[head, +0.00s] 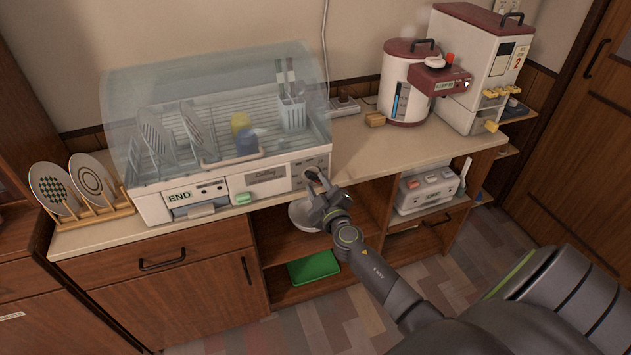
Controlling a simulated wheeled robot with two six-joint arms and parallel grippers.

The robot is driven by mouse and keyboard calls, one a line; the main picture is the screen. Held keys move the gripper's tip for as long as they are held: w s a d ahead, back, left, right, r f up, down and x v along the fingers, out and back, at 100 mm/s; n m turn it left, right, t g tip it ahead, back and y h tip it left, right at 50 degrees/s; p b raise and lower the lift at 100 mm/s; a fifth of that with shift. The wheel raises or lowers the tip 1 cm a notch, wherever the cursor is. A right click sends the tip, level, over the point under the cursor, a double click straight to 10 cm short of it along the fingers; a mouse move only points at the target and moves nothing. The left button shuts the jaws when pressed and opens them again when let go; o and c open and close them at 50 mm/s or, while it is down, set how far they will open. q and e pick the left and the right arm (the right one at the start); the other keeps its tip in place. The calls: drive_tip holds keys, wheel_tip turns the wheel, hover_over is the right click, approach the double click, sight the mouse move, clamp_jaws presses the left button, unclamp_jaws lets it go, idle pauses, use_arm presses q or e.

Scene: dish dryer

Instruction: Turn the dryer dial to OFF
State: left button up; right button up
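The dish dryer (150,208) stands on the counter with its clear domed cover closed over plates, cups and a utensil holder. Its control panel (306,165) is at the right end of the front face. The dial (310,174) is a small dark shape on that panel, partly hidden by my gripper, and its setting cannot be read. My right gripper (315,184) is at the dial, its fingertips against or just in front of the panel. Whether the fingers are open or closed on the dial is too small to tell. My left gripper is not in view.
A wooden rack (92,213) with two patterned plates stands left of the dryer. A white and red rice cooker (403,85) and a rice dispenser (478,65) stand at the back right. Open shelves lie below.

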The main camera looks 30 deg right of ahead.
drive_tip(key=shift+x, duration=1.1)
drive_tip(key=shift+c, duration=0.4)
clamp_jaws()
